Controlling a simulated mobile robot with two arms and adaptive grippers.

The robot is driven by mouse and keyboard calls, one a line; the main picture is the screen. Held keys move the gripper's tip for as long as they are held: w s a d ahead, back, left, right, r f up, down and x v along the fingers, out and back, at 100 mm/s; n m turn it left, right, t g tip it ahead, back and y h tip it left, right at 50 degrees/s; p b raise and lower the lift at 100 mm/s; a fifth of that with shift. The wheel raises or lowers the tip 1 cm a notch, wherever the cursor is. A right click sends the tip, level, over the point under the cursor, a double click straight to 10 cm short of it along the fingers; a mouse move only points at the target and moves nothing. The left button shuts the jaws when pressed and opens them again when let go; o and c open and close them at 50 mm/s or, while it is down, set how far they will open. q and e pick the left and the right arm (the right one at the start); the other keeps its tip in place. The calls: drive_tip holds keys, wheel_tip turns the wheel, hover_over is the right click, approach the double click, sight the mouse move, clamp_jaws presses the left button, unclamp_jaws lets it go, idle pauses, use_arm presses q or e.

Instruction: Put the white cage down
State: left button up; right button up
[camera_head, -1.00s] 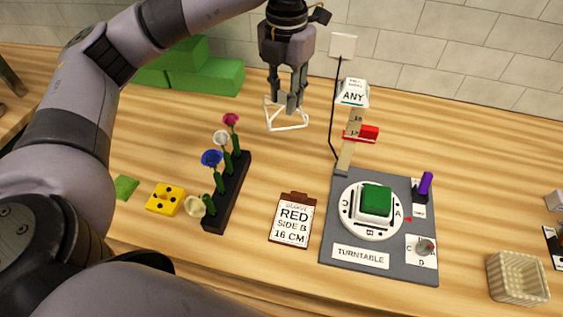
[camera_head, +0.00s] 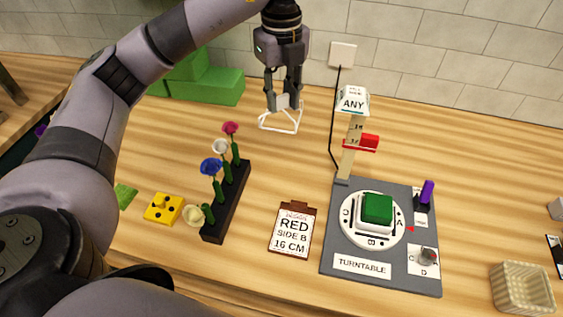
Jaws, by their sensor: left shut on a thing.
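The white cage (camera_head: 281,127), a thin wire frame, is at the back of the wooden table, left of the turntable's height post. My left gripper (camera_head: 284,107) points down from above and is shut on the cage's top. The cage's lower frame is close to the tabletop; I cannot tell whether it touches. My right gripper is not in view.
The turntable board (camera_head: 382,277) with a green block (camera_head: 377,208) stands to the right, its ruler post with a red slider (camera_head: 363,142) near the cage. A black flower rack (camera_head: 228,205), a clipboard (camera_head: 294,229), a yellow block (camera_head: 164,208) and a woven basket (camera_head: 522,287) stand in front. Green blocks (camera_head: 205,85) are at the back left.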

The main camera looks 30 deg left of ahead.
use_arm(q)
wheel_tip(320, 180, down, 18)
drive_tip(key=p, duration=0.3)
drive_tip(key=shift+r, duration=0.15)
drive_tip(key=shift+f, duration=0.2)
drive_tip(key=o, duration=0.9)
drive_tip(key=shift+o, duration=0.2)
drive_tip(key=shift+r, duration=0.1)
